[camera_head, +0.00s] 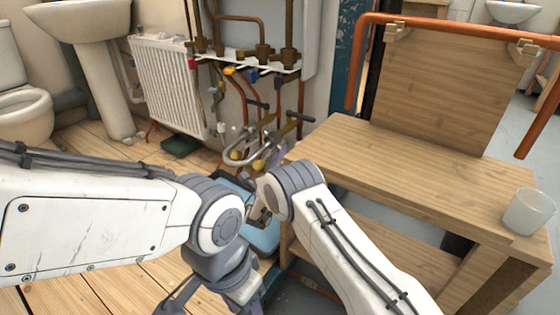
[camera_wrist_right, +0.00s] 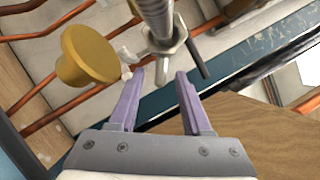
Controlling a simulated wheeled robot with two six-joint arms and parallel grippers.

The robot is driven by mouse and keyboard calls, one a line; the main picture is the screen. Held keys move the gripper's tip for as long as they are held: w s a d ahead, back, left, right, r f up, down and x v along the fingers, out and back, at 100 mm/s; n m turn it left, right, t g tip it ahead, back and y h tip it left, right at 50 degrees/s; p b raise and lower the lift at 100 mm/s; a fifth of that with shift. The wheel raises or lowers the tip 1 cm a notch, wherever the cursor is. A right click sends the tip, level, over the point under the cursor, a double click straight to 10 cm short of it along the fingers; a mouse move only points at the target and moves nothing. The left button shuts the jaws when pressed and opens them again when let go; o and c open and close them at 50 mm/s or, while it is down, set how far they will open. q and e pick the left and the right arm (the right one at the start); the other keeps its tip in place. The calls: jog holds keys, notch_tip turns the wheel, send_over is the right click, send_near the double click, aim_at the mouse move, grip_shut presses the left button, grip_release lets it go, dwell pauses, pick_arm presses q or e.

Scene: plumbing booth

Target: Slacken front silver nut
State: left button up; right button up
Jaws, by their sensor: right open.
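The silver nut (camera_wrist_right: 167,46) sits on a silver pipe end in the right wrist view, just beyond my fingertips and roughly in line with the gap between them. My right gripper (camera_wrist_right: 160,76) is open, with its two purple fingers apart and nothing held between them. In the head view the right gripper (camera_head: 274,158) is small and partly hidden, beside the curved silver pipe (camera_head: 240,161) low on the pipework. I cannot make out the nut clearly there. My left arm crosses from the left and bends down; its fingers do not show.
A brass-coloured knob (camera_wrist_right: 86,55) stands left of the nut, and a dark rod (camera_wrist_right: 198,57) is close on its right. Copper pipes run behind. A wooden bench (camera_head: 400,165) with a cup (camera_head: 528,212) is at right; a white radiator (camera_head: 171,85) is at left.

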jog(key=shift+w+d+r, duration=0.1)
jog(key=shift+w+r, duration=0.05)
jog(key=shift+w, duration=0.2)
grip_shut()
jog(key=p, duration=0.1)
jog(key=n+p, duration=0.1)
jog(key=shift+s+d+r+n+p, duration=0.1)
jog(key=shift+r+n+p, duration=0.15)
jog(key=shift+n+p, duration=0.1)
grip_release()
